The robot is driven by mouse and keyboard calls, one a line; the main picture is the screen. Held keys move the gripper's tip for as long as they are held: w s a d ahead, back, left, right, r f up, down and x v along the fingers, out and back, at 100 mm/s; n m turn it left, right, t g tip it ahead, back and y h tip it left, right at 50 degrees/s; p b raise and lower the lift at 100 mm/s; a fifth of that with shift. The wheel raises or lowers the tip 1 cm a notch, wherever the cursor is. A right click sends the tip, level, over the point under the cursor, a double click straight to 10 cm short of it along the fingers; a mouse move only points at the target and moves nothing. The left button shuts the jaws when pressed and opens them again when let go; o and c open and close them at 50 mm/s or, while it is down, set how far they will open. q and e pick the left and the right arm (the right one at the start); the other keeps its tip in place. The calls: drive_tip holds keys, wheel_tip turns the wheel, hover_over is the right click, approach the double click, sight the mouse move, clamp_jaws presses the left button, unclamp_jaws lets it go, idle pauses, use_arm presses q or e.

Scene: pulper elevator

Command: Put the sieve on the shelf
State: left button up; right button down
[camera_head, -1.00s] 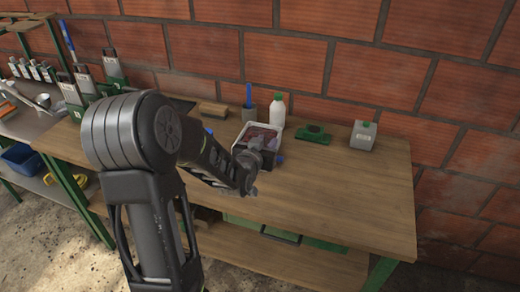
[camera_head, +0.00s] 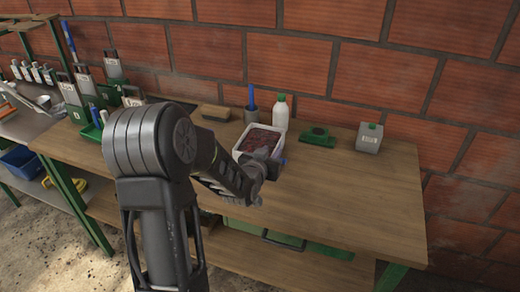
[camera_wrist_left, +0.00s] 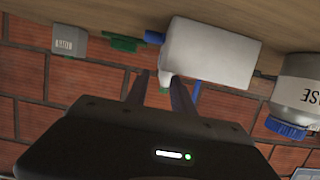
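I cannot make out a sieve for certain in either view. My left gripper (camera_head: 268,168) is at the near right corner of a white tub (camera_head: 241,150) of dark red contents on the wooden bench. In the left wrist view its two dark fingers (camera_wrist_left: 160,82) stand apart with nothing clearly gripped. The tub's white side (camera_wrist_left: 215,50) lies just beyond the fingertips; I cannot tell whether they touch. A lower wooden shelf (camera_head: 290,267) runs under the bench top. My arm hides part of the bench. My right gripper is not in view.
Behind the tub stand a white bottle (camera_head: 281,113) with a green cap and a blue-handled tool (camera_head: 251,97) in a cup. A green object (camera_head: 318,136) and a grey canister (camera_head: 369,138) are to the right. The bench's right front is clear.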

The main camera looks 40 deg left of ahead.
use_arm(q)
drive_tip(key=shift+w+a+f, duration=0.15)
drive_tip(key=shift+w+f, duration=0.05)
drive_tip(key=shift+w, duration=0.25)
drive_tip(key=shift+w+a, duration=0.1)
drive_tip(key=shift+w, duration=0.1)
drive_tip(key=p+x, duration=0.1)
drive_tip(key=x, duration=0.3)
drive_tip(key=shift+w+p, duration=0.1)
drive_tip(key=shift+p, duration=0.3)
drive_tip(key=shift+w+f, duration=0.1)
drive_tip(key=shift+w, duration=0.1)
clamp_jaws()
